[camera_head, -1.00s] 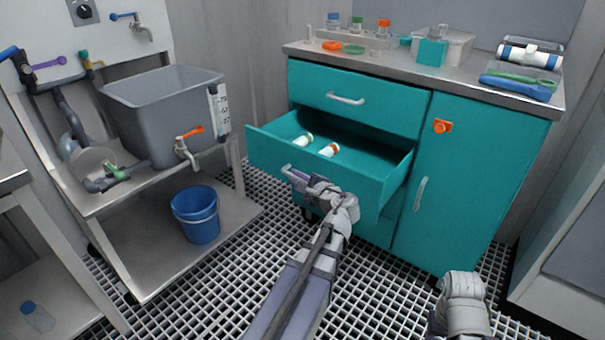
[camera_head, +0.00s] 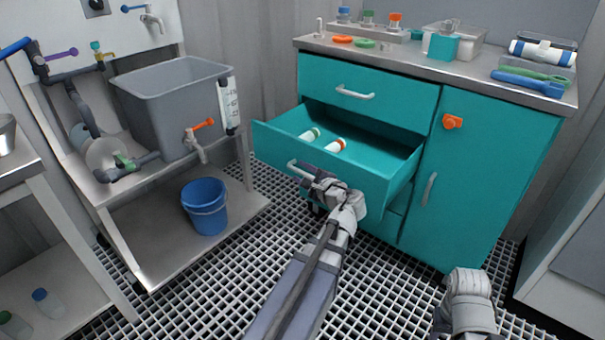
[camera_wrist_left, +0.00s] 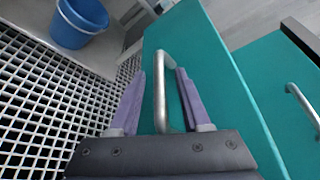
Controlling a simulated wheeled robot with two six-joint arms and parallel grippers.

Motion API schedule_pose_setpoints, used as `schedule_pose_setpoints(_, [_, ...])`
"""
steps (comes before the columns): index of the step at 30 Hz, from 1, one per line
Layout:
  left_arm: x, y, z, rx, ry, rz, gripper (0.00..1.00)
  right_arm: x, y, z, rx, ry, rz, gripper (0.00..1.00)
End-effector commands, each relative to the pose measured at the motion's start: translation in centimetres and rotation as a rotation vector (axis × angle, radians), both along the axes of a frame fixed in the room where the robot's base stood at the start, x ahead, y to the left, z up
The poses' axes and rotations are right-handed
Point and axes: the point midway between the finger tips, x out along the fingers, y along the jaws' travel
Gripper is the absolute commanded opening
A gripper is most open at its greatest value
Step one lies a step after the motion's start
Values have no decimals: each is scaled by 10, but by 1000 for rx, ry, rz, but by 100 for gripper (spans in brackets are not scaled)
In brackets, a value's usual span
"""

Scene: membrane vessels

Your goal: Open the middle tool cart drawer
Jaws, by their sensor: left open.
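The teal tool cart's middle drawer (camera_head: 330,165) stands pulled well out, below a shut top drawer (camera_head: 365,95). Two small bottles, one green-capped (camera_head: 310,134) and one orange-capped (camera_head: 336,145), lie inside it. Its silver bar handle (camera_head: 300,170) is on the front panel, and the handle (camera_wrist_left: 160,95) also shows in the left wrist view. My left gripper (camera_wrist_left: 161,75) is open, with its purple fingers on either side of the handle and a gap visible. In the head view the left gripper (camera_head: 312,180) is at the drawer front. Part of my right arm shows at bottom right; its gripper is hidden.
A side door (camera_head: 470,170) with an orange latch is shut right of the drawers. Bottles, caps and tools lie on the cart top (camera_head: 440,62). A sink stand with a grey tub (camera_head: 170,105) and a blue bucket (camera_head: 205,207) stands left. Grated floor lies in front.

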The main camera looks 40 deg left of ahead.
Motion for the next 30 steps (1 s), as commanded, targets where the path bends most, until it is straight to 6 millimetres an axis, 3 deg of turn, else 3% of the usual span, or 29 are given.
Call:
schedule_pose_setpoints(15, [-27,-62,15,-1,0,-3,47,0,0,16,0,1,2,50])
schedule_pose_setpoints(30, [-30,-70,16,0,0,0,47,0,0,16,0,1,2,50])
